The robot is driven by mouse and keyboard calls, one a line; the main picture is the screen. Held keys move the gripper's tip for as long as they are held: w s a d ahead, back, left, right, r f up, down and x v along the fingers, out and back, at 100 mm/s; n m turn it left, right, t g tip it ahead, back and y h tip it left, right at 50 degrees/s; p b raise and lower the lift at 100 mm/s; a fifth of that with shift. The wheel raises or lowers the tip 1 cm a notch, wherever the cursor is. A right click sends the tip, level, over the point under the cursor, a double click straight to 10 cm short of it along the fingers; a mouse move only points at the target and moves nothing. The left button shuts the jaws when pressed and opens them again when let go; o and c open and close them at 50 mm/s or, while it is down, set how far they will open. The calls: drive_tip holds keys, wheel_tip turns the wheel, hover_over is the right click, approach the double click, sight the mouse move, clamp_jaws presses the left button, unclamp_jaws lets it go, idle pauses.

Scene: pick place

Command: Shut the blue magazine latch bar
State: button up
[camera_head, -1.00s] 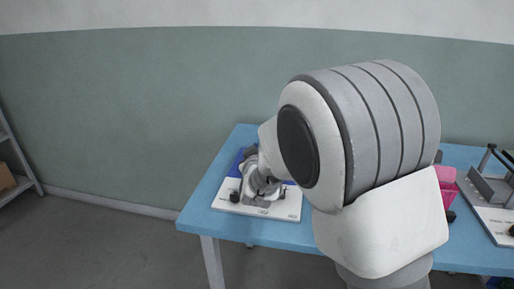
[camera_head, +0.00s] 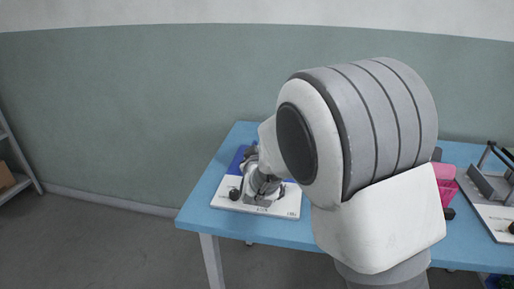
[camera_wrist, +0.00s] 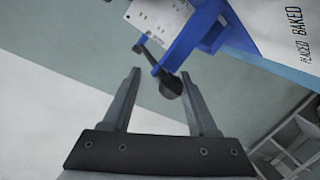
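The blue magazine (camera_wrist: 205,32) with its white perforated plate (camera_wrist: 160,15) is at the top of the wrist view. A dark bar with a black knob (camera_wrist: 170,86) hangs beside it, apparently the latch bar. My gripper (camera_wrist: 161,76) is open, its two fingers apart, and the knob appears between the fingertips near the right one; I cannot tell whether they touch. In the head view, a white board (camera_head: 288,207) with a blue part (camera_head: 238,160) lies on the table's left end, and my wrist (camera_head: 263,184) covers much of it. The latch bar cannot be made out there.
The blue table (camera_head: 205,189) has a bare strip left of the board. A pink container (camera_head: 446,184) and another board with a grey fixture (camera_head: 490,186) stand to the right. My arm hides the table's middle. A shelf (camera_head: 15,165) stands far left.

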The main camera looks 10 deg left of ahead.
drive_tip(key=shift+a+r, duration=0.1)
drive_tip(key=shift+r, duration=0.05)
drive_tip(key=p+v, duration=0.4)
drive_tip(key=v, duration=1.3)
drive_tip(key=shift+s, duration=0.25)
drive_tip(key=s+d+r+m+g+h, duration=0.1)
drive_tip(key=s+d+r+m+g, duration=0.3)
drive_tip(key=s+d, duration=0.6)
drive_tip(key=s+d+r+m+g+h, duration=0.15)
drive_tip(key=s+d+m+g, duration=0.45)
drive_tip(key=d, duration=0.6)
wheel_tip(320, 180, up, 20)
drive_tip(key=s+n+p, duration=0.1)
drive_tip(key=s+p, duration=0.1)
drive_tip(key=p, duration=1.8)
drive_tip(key=shift+s+d+r+n+p, duration=0.2)
drive_tip(key=shift+s+d+n+p, duration=0.1)
drive_tip(key=shift+s+d+n, duration=0.1)
